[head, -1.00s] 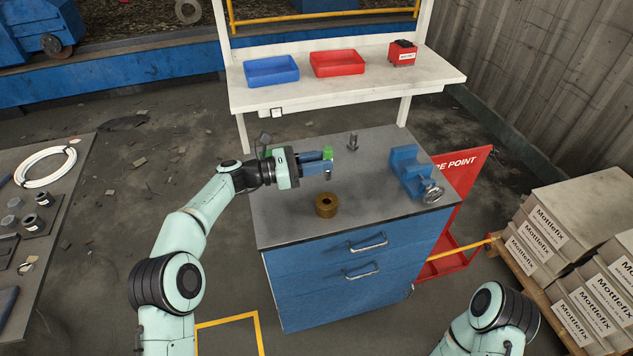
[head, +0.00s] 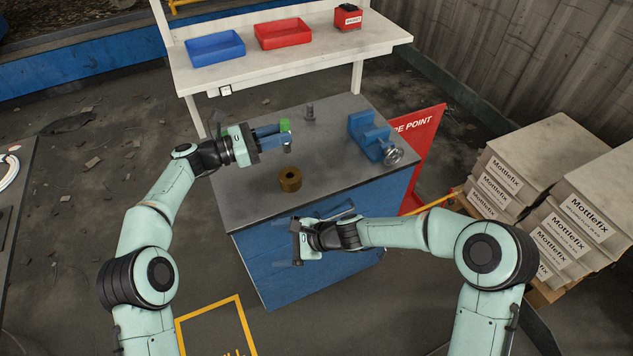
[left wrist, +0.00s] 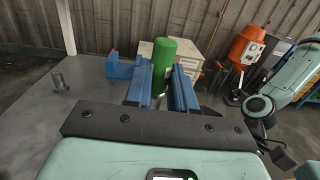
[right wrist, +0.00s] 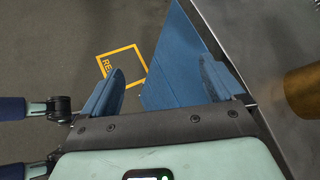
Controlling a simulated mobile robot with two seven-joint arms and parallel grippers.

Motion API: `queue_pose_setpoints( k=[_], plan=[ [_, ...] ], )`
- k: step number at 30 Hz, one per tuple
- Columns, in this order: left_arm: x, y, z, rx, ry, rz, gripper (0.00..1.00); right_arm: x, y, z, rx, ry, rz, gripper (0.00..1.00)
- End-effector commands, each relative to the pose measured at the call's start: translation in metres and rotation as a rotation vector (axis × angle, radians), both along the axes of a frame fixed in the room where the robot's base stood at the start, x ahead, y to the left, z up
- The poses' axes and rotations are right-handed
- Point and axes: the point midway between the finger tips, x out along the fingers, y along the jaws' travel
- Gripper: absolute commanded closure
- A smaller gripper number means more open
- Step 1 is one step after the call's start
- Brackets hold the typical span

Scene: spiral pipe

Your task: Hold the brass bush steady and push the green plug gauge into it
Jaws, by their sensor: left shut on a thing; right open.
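The brass bush (head: 289,179) stands upright on the grey top of the blue cabinet, its dark bore facing up. It shows at the right edge of the right wrist view (right wrist: 303,90). My left gripper (head: 284,137) is shut on the green plug gauge (head: 285,126), above the cabinet top and behind the bush. In the left wrist view the gauge's green handle (left wrist: 164,58) stands up between the blue fingers. Its grey lower end shows below the fingers in the head view. My right gripper (right wrist: 165,85) is open and empty, at the cabinet's front edge, in front of the bush.
A blue vice (head: 375,136) sits at the right of the cabinet top (head: 340,170). A small grey metal part (head: 310,113) stands near the back edge. Behind is a white bench with a blue tray (head: 215,47) and a red tray (head: 283,34). Stacked boxes (head: 540,165) stand right.

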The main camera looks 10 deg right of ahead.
Motion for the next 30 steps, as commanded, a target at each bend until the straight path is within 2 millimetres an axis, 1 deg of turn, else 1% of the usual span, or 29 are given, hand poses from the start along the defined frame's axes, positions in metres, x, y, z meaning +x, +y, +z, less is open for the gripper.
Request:
queue_pose_setpoints(
  k=[1,2,3,4,5,6,9,12,15,16,19,22,26,30],
  plan=[
    [0.000,0.000,0.001,-0.001,-0.001,0.000,1.00,0.011,0.009,0.029,0.068,-0.006,-0.024,0.06],
    [0.000,0.000,0.001,-0.001,-0.001,0.000,1.00,0.016,0.015,0.046,0.108,-0.006,-0.037,0.06],
    [0.000,0.000,0.001,-0.001,-0.001,0.000,1.00,0.022,0.021,0.067,0.163,-0.004,-0.052,0.06],
    [0.000,0.000,0.001,-0.001,-0.001,0.000,1.00,0.026,0.026,0.084,0.204,-0.004,-0.059,0.06],
    [0.000,0.000,0.001,-0.001,-0.001,0.000,1.00,0.037,0.015,0.086,0.222,0.020,-0.119,0.06],
    [0.000,0.000,0.001,-0.001,-0.001,0.000,1.00,0.052,-0.007,0.084,0.239,0.063,-0.219,0.06],
    [0.000,0.000,0.001,-0.001,-0.001,0.000,1.00,0.078,-0.044,0.088,0.290,0.137,-0.401,0.06],
    [0.000,0.000,0.001,-0.001,-0.001,0.000,1.00,0.095,-0.073,0.090,0.334,0.190,-0.532,0.06],
    [0.000,0.000,0.001,-0.001,-0.001,0.000,1.00,0.105,-0.092,0.092,0.365,0.223,-0.615,0.06],
    [0.000,0.000,0.001,-0.001,-0.001,0.000,1.00,0.106,-0.095,0.092,0.371,0.228,-0.630,0.06],
    [0.000,0.000,0.000,-0.001,-0.001,0.000,1.00,0.112,-0.098,0.091,0.382,0.242,-0.657,0.06],
    [0.000,0.000,0.000,-0.001,-0.001,0.000,1.00,0.118,-0.093,0.087,0.384,0.244,-0.660,0.06],
    [0.000,0.000,0.000,-0.001,-0.001,0.000,1.00,0.131,-0.077,0.078,0.383,0.245,-0.657,0.06],
    [0.000,0.000,0.000,-0.001,-0.001,0.000,1.00,0.149,-0.058,0.067,0.383,0.245,-0.657,0.06]
  ],
)
